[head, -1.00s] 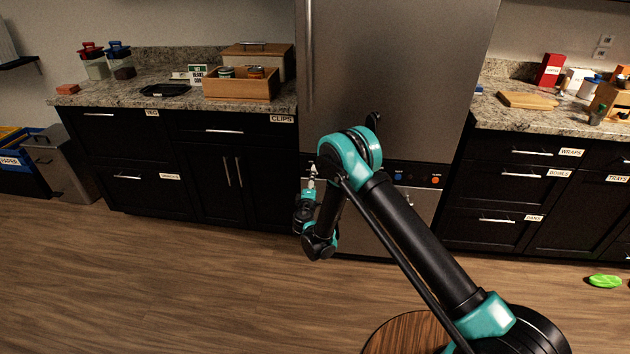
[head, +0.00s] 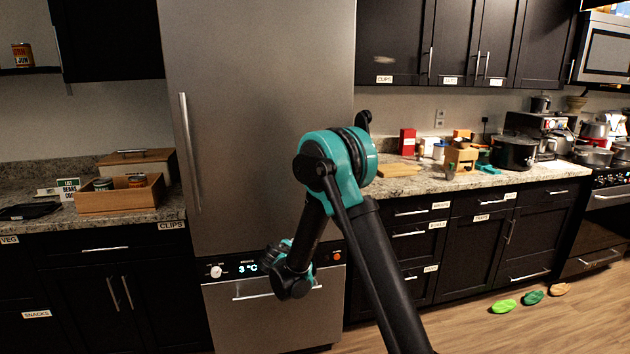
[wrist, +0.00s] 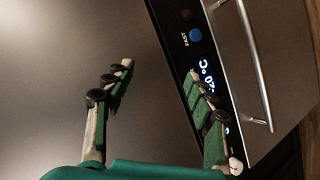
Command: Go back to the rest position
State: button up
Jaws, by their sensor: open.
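My gripper (wrist: 160,85) is open and empty in the wrist view, its two fingers spread apart in front of the steel fridge front and its control panel. In the head view my arm is folded, with the elbow high and the wrist hanging low in front of the fridge (head: 255,120). The fingers are mostly hidden there behind the wrist. I cannot tell how far the fingertips are from the fridge.
A wooden box (head: 120,196) with cans stands on the left counter. The right counter holds a cutting board (head: 397,170), a red box (head: 407,141) and a dark stockpot (head: 513,152). The lower drawer has a handle (wrist: 245,60).

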jog(key=s+d+r+m+g, duration=0.2)
jog(key=s+d+m, duration=0.1)
jog(key=s+d, duration=0.65)
jog(key=s+d+r+m+g, duration=0.25)
jog(key=s+d, duration=0.35)
jog(key=d, duration=0.6)
jog(key=s+d+f+m+g+y, duration=0.1)
jog(key=s+d+f+m+g, duration=0.1)
jog(key=s, duration=0.9)
jog(key=s+d+f+m+g+y, duration=0.1)
jog(key=s+d+m, duration=0.2)
jog(key=s, duration=0.8)
jog(key=shift+s+d+f+m+g, duration=0.35)
jog(key=shift+s+d+f, duration=0.05)
